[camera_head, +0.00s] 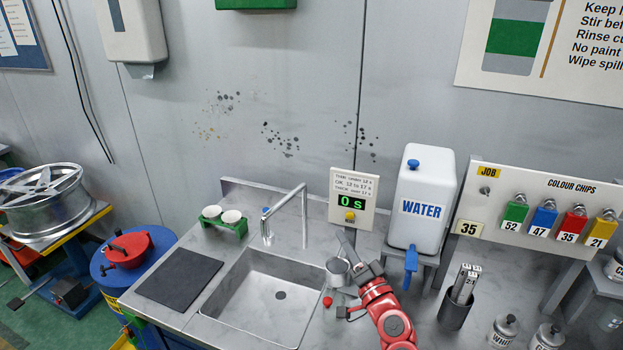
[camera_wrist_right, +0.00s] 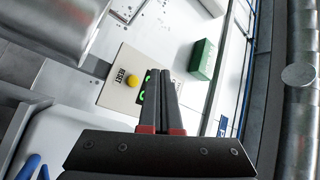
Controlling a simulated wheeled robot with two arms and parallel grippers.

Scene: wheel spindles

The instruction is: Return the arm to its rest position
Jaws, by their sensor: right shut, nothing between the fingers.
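My right arm comes in red and black from the lower right in the head view. Its gripper (camera_head: 343,237) is over the counter between the sink and the water container, with its fingers pointing up and left near a small metal cup (camera_head: 337,274). In the right wrist view the two dark fingers (camera_wrist_right: 161,73) are together with nothing between them. They overlap the timer panel (camera_wrist_right: 119,91) in that picture; whether they touch it I cannot tell. My left gripper is out of view.
The timer (camera_head: 352,203) reads 0 s. A white water container (camera_head: 422,190) with a blue tap stands right of the gripper. The sink (camera_head: 265,305) and its faucet (camera_head: 287,213) are left. A dark holder (camera_head: 455,309) and several small containers stand right of the arm.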

